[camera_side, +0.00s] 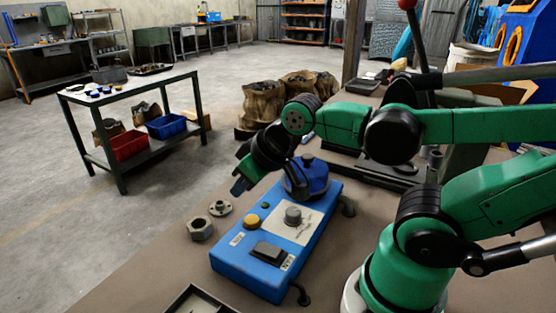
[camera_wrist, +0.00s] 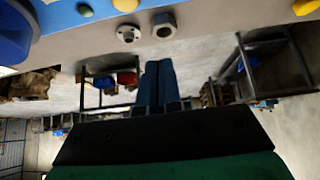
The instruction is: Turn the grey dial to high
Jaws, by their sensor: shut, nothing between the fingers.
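The grey dial (camera_side: 293,215) stands on a pale plate on top of the blue control box (camera_side: 245,265) in the side view. Its pointer setting is too small to read. My gripper (camera_side: 239,187) is in the air to the left of the dial, apart from it, near the box's far left end. Its blue fingers (camera_wrist: 159,82) are together and empty in the wrist view. The wrist view shows the blue edge of the box (camera_wrist: 200,12) along the top, but not the dial.
The box also carries a yellow button (camera_side: 252,220), a green button (camera_side: 265,204), a black switch (camera_side: 268,251) and a round blue part (camera_side: 308,178). A hex nut (camera_side: 200,228) and a flanged ring (camera_side: 220,208) lie left of it. A tray (camera_side: 190,302) is in front.

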